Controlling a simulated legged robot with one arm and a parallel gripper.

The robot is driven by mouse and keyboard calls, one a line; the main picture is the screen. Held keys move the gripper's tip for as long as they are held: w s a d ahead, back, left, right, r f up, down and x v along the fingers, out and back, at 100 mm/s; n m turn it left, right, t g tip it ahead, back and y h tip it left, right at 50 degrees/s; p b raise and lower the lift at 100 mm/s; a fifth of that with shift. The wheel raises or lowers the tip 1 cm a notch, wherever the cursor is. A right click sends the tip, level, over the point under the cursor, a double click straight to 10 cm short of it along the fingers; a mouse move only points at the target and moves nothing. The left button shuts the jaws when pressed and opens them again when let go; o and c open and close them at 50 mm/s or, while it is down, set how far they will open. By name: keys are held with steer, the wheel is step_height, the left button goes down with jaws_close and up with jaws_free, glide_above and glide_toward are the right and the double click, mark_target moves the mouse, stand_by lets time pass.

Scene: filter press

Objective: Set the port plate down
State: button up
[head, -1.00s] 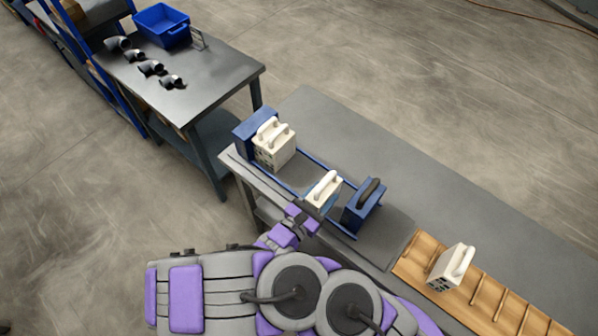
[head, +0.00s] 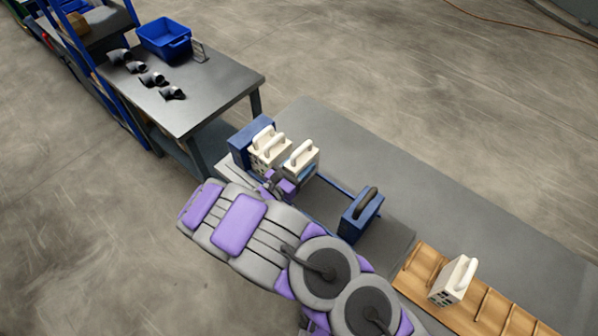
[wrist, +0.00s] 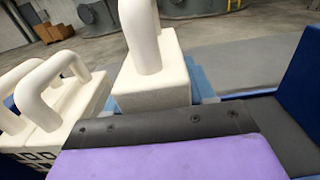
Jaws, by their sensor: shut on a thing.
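The port plate, a white block with a white loop handle (head: 301,157), is in my gripper (head: 281,187), which is shut on it. In the head view it hangs upright or nearly so over the press, close to the right of the stacked white plates (head: 266,158); I cannot tell if they touch. In the wrist view the held plate (wrist: 152,85) stands behind my dark gripper part (wrist: 170,125), with light blue showing at its right side. The stacked plates' handles (wrist: 50,85) are to its left. The plate's lower part is hidden.
The press has a blue end block (head: 245,142) at left and a blue block with a black handle (head: 360,217) at right; the rails between are clear right of the held plate. A wooden rack (head: 425,262) holds another white plate (head: 454,281). A side table (head: 215,85) stands behind left.

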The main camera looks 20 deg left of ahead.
steer(key=f, duration=0.3)
steer(key=shift+a+f+b, duration=0.15)
steer(key=shift+a+b, duration=0.2)
steer(key=shift+a+f, duration=0.2)
steer(key=shift+a, duration=0.4)
steer(key=o, duration=0.9)
steer(key=shift+s, duration=0.1)
steer(key=shift+c, duration=0.2)
steer(key=o, duration=0.5)
steer(key=shift+d+r, duration=0.15)
steer(key=shift+d, duration=0.5)
steer(key=shift+c, duration=0.2)
steer(key=shift+a, duration=0.3)
steer(key=shift+s+a, duration=0.3)
steer(key=shift+a, duration=0.05)
steer(key=p+v, duration=0.2)
steer(key=v, duration=0.8)
steer(key=shift+s+d+p, duration=0.1)
steer(key=shift+d+p, duration=0.1)
steer(key=shift+p, duration=0.15)
steer(key=shift+s+a, duration=0.25)
steer(key=shift+s, duration=0.2)
steer(key=shift+d, duration=0.1)
steer(key=shift+s, duration=0.15)
